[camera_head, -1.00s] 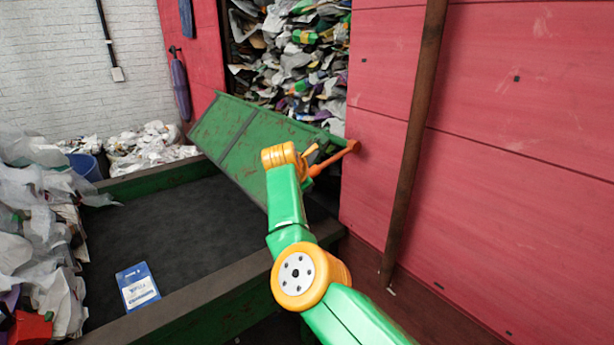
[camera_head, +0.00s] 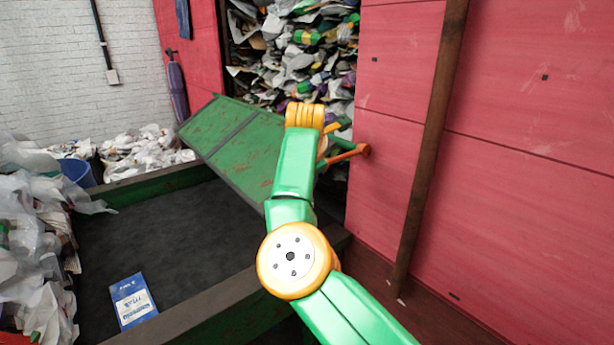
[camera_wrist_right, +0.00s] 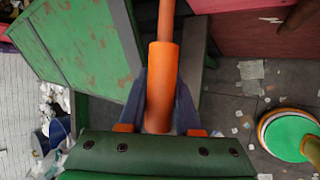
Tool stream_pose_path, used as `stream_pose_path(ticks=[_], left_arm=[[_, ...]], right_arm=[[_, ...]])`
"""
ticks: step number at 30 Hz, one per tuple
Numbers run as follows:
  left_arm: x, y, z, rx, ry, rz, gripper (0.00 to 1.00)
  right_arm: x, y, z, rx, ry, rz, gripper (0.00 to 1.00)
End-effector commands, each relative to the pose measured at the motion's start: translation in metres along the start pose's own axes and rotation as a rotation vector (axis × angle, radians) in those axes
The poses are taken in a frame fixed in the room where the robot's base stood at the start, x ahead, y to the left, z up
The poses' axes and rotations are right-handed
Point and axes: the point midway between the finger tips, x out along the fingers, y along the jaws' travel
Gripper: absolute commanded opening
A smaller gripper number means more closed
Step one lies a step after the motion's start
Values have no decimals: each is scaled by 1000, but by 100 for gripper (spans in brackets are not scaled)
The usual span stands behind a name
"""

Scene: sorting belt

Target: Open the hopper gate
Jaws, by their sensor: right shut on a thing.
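The green hopper gate (camera_head: 228,140) hangs tilted out over the belt below the hopper opening, its outer edge low. Its orange handle (camera_head: 350,154) juts out at the gate's right side near the red wall. In the right wrist view the handle's orange grip (camera_wrist_right: 162,85) runs between the fingers. My right gripper (camera_wrist_right: 160,108) is shut on this grip. In the head view my own wrist mostly hides the right gripper. The gate's green panel (camera_wrist_right: 75,45) also shows in the right wrist view. My left gripper is not in view.
Packed waste (camera_head: 300,55) fills the hopper opening behind the gate. The dark belt (camera_head: 170,230) carries a blue and white packet (camera_head: 133,301). Loose plastic (camera_head: 28,220) lies at the left. The red wall (camera_head: 530,150) and a brown post (camera_head: 432,150) stand close on the right.

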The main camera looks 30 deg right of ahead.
Motion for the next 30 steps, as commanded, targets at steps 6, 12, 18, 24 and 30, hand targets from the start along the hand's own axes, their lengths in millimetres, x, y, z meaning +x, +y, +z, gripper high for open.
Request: stream_pose_path(ticks=[6,12,18,24,30], left_arm=[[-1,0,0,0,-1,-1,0],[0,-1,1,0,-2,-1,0],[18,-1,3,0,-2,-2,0],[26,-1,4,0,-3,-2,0],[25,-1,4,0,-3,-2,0]], right_arm=[[-2,2,2,3,-4,7,62],[-1,2,1,2,-3,5,62],[-28,0,-1,2,-3,11,62],[-66,1,0,2,-4,9,62],[-72,2,1,2,-3,6,62]])
